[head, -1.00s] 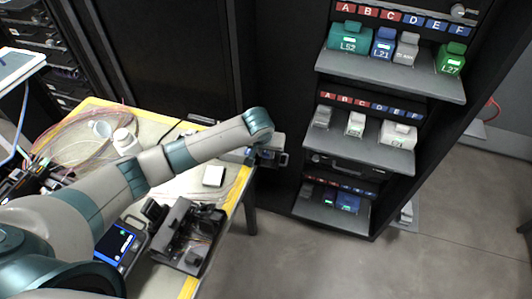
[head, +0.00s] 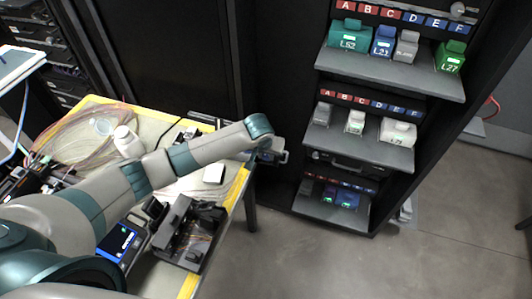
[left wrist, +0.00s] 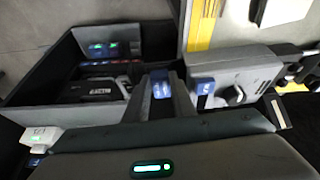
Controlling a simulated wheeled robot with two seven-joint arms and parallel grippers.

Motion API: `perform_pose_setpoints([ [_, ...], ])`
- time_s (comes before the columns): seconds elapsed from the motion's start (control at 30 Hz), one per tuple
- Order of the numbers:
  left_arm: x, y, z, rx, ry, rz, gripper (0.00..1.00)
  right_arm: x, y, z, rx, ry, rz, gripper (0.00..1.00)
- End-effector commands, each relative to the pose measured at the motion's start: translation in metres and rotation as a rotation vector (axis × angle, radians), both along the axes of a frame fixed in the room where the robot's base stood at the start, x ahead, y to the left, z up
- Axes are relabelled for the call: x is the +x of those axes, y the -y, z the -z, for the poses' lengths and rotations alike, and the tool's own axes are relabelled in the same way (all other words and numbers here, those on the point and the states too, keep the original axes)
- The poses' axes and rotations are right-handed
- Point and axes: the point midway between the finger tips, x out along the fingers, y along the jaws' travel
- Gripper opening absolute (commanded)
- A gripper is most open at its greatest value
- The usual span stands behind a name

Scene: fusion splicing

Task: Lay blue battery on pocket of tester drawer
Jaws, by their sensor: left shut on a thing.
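My left gripper (head: 270,156) is at the right end of the table, beside the rack, at the end of my outstretched arm. In the left wrist view its dark fingers (left wrist: 162,76) are shut on a small blue battery (left wrist: 161,90), of which only part shows between them. I cannot make out the drawer's pocket, nor whether the battery touches anything. My right gripper is not in view.
The rack's lowest shelf (head: 325,212) holds blue units with lit displays; the middle shelf (head: 350,150) and top shelf (head: 385,70) hold several more modules. A black open device (head: 187,235) and a white bottle (head: 127,142) stand on the table (head: 238,190).

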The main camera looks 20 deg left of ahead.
Motion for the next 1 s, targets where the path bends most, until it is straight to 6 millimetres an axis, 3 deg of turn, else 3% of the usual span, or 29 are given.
perform_pose_setpoints([
  [0.07,0.0,0.0,-0.001,-0.001,0.001,0.0,0.0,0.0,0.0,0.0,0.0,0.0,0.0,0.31],
  [0.1,0.0,0.0,0.0,-0.001,0.001,0.0,0.31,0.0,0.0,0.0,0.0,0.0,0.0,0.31],
  [0.57,0.001,0.001,-0.006,-0.002,0.002,0.001,0.31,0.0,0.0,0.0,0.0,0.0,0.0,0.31],
  [0.77,-0.003,0.002,-0.023,-0.003,0.003,0.002,0.31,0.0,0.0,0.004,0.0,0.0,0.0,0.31],
  [1.0,-0.018,0.003,-0.059,-0.004,0.003,0.002,0.31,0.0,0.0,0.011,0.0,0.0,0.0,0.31],
])
